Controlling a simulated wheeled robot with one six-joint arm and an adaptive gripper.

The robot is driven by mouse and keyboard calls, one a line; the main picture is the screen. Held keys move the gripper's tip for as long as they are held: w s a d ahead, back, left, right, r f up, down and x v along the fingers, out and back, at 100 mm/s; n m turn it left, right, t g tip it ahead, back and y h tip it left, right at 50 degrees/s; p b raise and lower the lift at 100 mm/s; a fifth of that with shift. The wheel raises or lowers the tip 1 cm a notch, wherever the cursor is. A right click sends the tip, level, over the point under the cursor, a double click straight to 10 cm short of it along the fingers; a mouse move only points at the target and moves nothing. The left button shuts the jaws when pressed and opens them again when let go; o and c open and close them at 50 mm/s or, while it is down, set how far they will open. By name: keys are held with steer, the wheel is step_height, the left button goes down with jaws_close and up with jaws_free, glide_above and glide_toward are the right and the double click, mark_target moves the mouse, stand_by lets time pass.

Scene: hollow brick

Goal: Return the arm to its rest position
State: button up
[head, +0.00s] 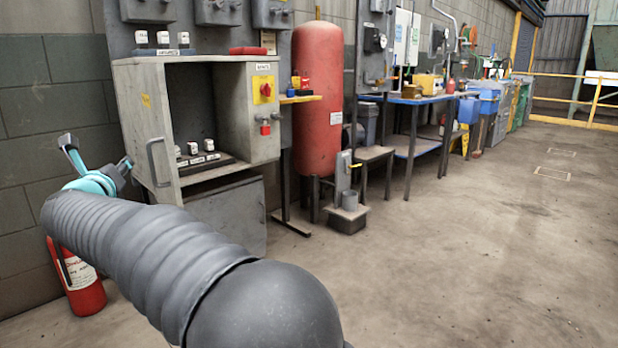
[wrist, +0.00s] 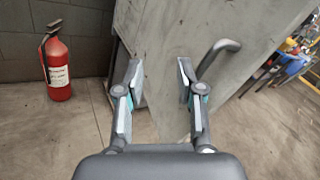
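My gripper (head: 97,150) is at the left of the head view, in front of the left side of a grey cabinet. In the wrist view its two fingers (wrist: 159,68) are spread apart with nothing between them. The cabinet (head: 215,190) has an open upper compartment, and a grey panel with a bar handle (head: 157,162) stands at its left. The handle also shows in the wrist view (wrist: 222,52), to the right of the right finger and apart from it. My arm stretches forward and left, hiding part of the floor and the cabinet's foot.
A red fire extinguisher (head: 78,282) stands on the floor by the wall, left of my arm. Several small white-faced pieces sit on a dark rack (head: 205,165) inside the cabinet. A red tank (head: 318,100) and a blue workbench (head: 420,99) stand farther right. The right-hand floor is clear.

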steer(key=s+a+f+n+g+y, duration=0.55)
steer(key=f+n, duration=0.25)
steer(key=n, duration=0.6)
steer(key=s+d+f+n+g+p, duration=0.1)
steer(key=s+d+f+n+g, duration=0.45)
steer(key=d+n, duration=0.55)
steer(key=s+d+f+n+g+h+p, duration=0.15)
steer(key=s+d, duration=0.35)
steer(key=d, duration=0.7)
steer(key=s+d+f+n+g+h, duration=0.1)
steer(key=s+d+f+n+h, duration=0.25)
steer(key=d, duration=0.75)
steer(key=s+d+f+n+g+h+p, duration=0.15)
steer(key=s+d, duration=0.35)
steer(key=d, duration=0.7)
steer(key=s+d+r+m+t+h, duration=0.1)
steer(key=s+d, duration=0.2)
steer(key=d, duration=0.5)
steer(key=s+d+r+m+t+h+p, duration=0.1)
steer(key=s+d, duration=0.3)
steer(key=d, duration=0.4)
steer(key=shift+s+r+m+t+h, duration=0.25)
steer(key=shift+r+m+t+h, duration=0.4)
steer(key=shift+r+h, duration=0.15)
